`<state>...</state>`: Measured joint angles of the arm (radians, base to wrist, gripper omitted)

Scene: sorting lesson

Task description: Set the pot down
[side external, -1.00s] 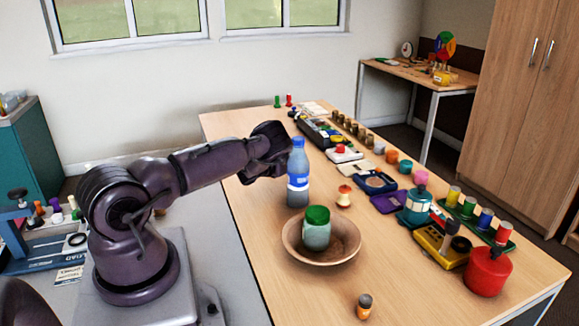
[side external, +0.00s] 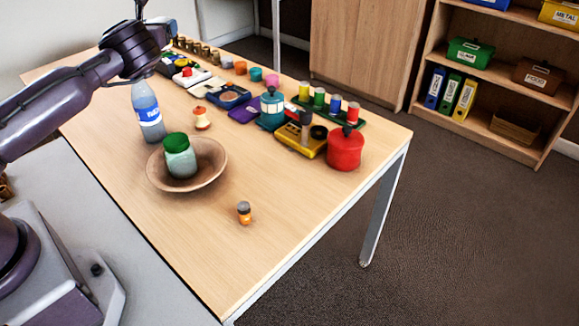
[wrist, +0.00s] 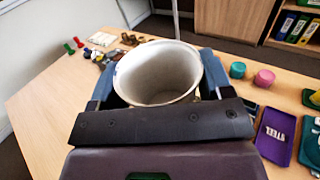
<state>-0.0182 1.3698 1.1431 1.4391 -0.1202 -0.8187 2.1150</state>
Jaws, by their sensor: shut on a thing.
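The pot (wrist: 158,75), a pale, open-topped vessel with a cream inside, sits between the two blue fingers of my gripper (wrist: 160,85) in the wrist view. The inside looks empty. My gripper is shut on it. In the side external view my gripper (side external: 148,42) is at the top left, over the far left part of the wooden table (side external: 290,250). The pot cannot be made out there. The pot's base is hidden, so I cannot tell its height over the table.
A blue-labelled bottle (side external: 147,110) stands just below my gripper in the picture. A wide bowl (side external: 215,172) holds a green-lidded jar (side external: 180,160). An apple core (side external: 201,118), a small orange-labelled jar (side external: 244,212) and a red canister (side external: 345,148) stand nearby. The table's front is mostly clear.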

